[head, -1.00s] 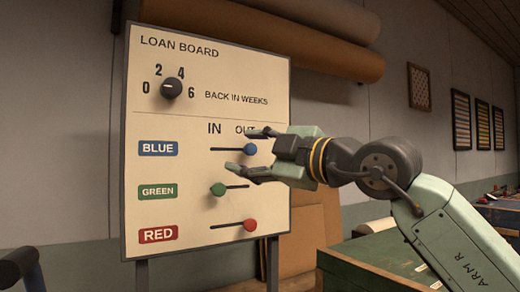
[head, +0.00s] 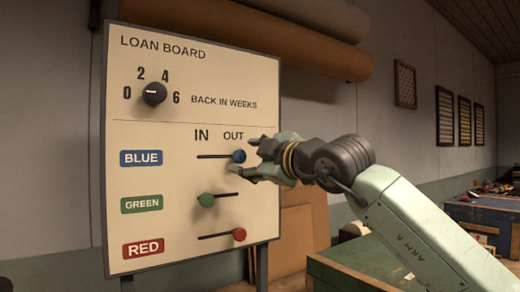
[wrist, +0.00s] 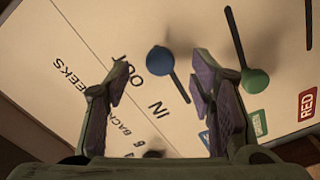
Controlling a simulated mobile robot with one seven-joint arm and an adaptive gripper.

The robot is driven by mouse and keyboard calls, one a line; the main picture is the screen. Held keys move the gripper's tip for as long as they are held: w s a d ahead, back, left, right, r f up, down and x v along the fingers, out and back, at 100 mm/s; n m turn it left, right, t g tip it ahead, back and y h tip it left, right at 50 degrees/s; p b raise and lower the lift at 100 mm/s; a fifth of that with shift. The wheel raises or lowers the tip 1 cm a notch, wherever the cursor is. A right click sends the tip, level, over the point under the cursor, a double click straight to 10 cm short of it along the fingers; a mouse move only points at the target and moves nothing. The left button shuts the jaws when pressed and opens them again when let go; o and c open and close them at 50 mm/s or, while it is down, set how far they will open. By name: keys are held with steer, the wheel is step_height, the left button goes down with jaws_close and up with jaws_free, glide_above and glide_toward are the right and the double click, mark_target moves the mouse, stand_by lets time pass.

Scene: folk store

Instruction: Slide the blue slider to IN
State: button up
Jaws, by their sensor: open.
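The blue slider (head: 239,156) is a round blue knob at the right, OUT end of its short dark slot (head: 212,157) on the loan board (head: 190,60). The BLUE label (head: 141,158) is to the left of the slot. My gripper (head: 250,158) is open, with its fingers pointing at the board close to the blue knob. In the wrist view the blue knob (wrist: 160,60) shows ahead, between the two open fingers (wrist: 158,90). I cannot tell whether a finger touches it.
The green slider (head: 206,200) sits at the left, IN end below. The red slider (head: 239,234) is at the right end under it. A dial (head: 154,93) is above. A green chest (head: 350,275) stands at the lower right.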

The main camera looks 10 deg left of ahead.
mark_target(241, 157)
steer(key=p+x, duration=0.2)
steer(key=x, duration=0.1)
steer(key=shift+w+a+r, duration=0.1)
steer(key=shift+a+r, duration=0.05)
steer(key=shift+r, duration=0.05)
steer(key=shift+f+b, duration=0.25)
steer(key=shift+b, duration=0.15)
steer(key=shift+w+a+b, duration=0.1)
steer(key=shift+b, duration=0.35)
steer(key=shift+c, duration=0.2)
steer(key=c, duration=0.8)
